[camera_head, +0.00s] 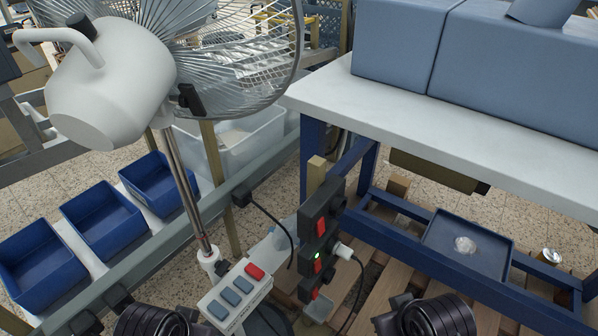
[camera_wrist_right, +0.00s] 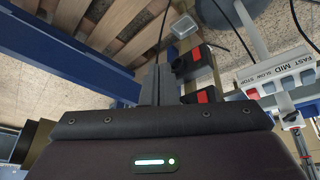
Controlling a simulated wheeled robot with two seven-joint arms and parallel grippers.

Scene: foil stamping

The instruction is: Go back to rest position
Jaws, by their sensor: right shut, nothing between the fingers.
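My right gripper (camera_wrist_right: 157,86) shows in the right wrist view. Its two grey fingers are together, with nothing between them. They point toward the wooden pallet and sit beside the black switch box in that picture; I cannot tell how far apart they are. In the head view, dark ribbed parts of my arms show at the bottom left and bottom right edges. No fingers of my left gripper are visible there.
A fan (camera_head: 110,85) on a pole stands at the left, its button base (camera_head: 236,296) low in front. A switch box (camera_head: 320,240) with a white plug is beside it. Blue bins (camera_head: 105,218) line the left. A white-topped table (camera_head: 420,115) and blue tray (camera_head: 440,246) are right.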

